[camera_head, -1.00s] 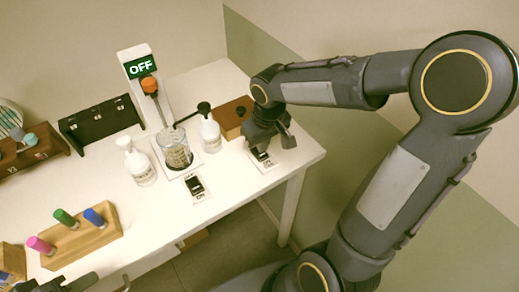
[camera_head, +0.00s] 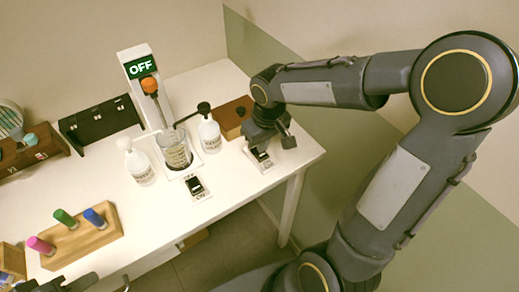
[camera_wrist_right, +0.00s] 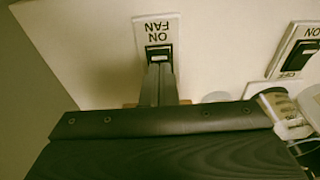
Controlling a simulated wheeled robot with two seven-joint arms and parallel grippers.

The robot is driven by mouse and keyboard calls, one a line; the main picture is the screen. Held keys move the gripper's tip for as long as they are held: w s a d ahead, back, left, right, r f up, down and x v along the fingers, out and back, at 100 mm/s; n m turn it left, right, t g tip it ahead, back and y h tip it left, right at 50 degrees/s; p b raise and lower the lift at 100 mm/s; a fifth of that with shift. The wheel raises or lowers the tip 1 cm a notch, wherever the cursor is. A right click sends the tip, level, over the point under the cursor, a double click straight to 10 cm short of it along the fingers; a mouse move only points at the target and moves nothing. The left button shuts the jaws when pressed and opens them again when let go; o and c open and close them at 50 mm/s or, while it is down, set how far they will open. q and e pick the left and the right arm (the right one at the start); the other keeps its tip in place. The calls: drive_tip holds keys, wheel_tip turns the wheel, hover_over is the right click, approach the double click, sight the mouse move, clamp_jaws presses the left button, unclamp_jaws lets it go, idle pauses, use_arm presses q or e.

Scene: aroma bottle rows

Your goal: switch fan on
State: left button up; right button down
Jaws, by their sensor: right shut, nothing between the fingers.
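The fan switch (camera_head: 264,161) is a black rocker on a white plate near the table's right end, partly behind my right gripper (camera_head: 259,148). In the right wrist view, the plate reads ON and FAN, upside down, and the black rocker (camera_wrist_right: 159,51) shows just beyond the fingertips. My right gripper (camera_wrist_right: 160,68) is shut and empty, with its tips at the rocker's near edge. I cannot tell whether they touch, nor which way the rocker is tipped. My left gripper (camera_head: 78,284) is barely in view at the bottom left; its jaws are unclear.
A second switch (camera_head: 196,187) marked OFF and ON sits left of the fan switch. Behind it stand a glass beaker (camera_head: 177,156), white bottles (camera_head: 210,135), a stirrer with an OFF sign (camera_head: 140,67) and a brown box (camera_head: 232,118). A wooden rack (camera_head: 82,240) holds coloured vials.

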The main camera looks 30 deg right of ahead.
sight(263, 155)
drive_tip(key=shift+f+b, duration=0.8)
drive_tip(key=shift+f, duration=0.1)
idle(0.8)
drive_tip(key=shift+r+p, duration=2.85)
drive_tip(key=shift+r, duration=0.7)
drive_tip(key=shift+s, duration=0.1)
drive_tip(key=s+a+r+m+t+y, duration=0.1)
drive_tip(key=s+a+r+t, duration=0.1)
drive_tip(key=s, duration=0.6)
drive_tip(key=s+a+r+m+t+y, duration=0.1)
drive_tip(key=s+a+r+y, duration=0.1)
drive_tip(key=s, duration=0.6)
drive_tip(key=shift+s+r+m+t+y, duration=0.2)
drive_tip(key=shift+s+m+t+y, duration=0.1)
drive_tip(key=shift+t, duration=0.1)
